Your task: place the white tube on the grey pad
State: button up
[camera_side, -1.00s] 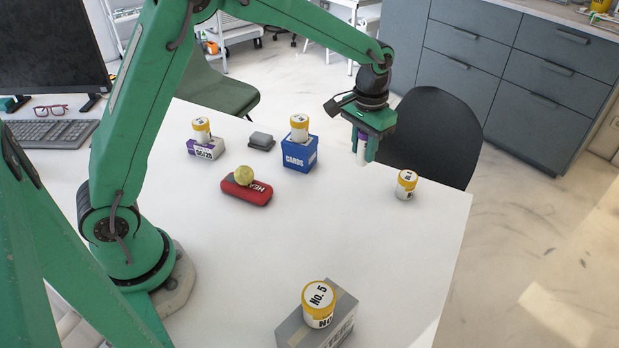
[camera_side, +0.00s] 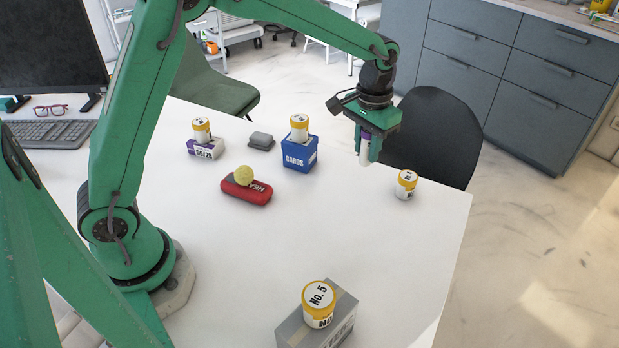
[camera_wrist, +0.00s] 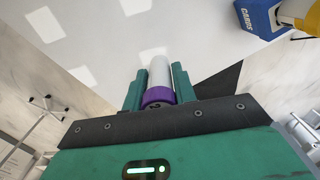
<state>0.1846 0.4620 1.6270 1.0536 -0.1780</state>
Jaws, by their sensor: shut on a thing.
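The white tube (camera_side: 365,157) has a purple cap and hangs upright, cap up, in my gripper (camera_side: 367,150). In the camera_wrist view the tube (camera_wrist: 159,70) lies between the two green fingers of my gripper (camera_wrist: 158,78), which are shut on it. Its lower end sticks out past the fingertips, above the right part of the white table. The small grey pad (camera_side: 261,141) lies on the table to the left of my gripper, behind and left of the blue box. It is not identifiable in the camera_wrist view.
A blue box (camera_side: 300,156) with a yellow-capped jar on it stands between the pad and my gripper. Another such jar (camera_side: 405,185) stands to the right. A red case (camera_side: 247,194) with a yellow ball lies left. A grey carton (camera_side: 345,325) bears a jar in front. The table's middle is clear.

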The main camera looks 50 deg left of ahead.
notch_tip(320, 180, up, 7)
jog(key=shift+f, duration=0.1)
jog(key=shift+w+a+r, duration=0.1)
jog(key=shift+a+r, duration=0.1)
jog(key=shift+a, duration=0.4)
jog(key=a+n, duration=0.7)
jog(key=a, duration=0.8)
jog(key=n, duration=0.9)
send_over(261, 136)
notch_tip(261, 136, down, 5)
jog(key=shift+a+f, duration=0.1)
jog(key=shift+f, duration=0.15)
jog(key=shift+f, duration=4.85)
jog(key=shift+f, duration=0.1)
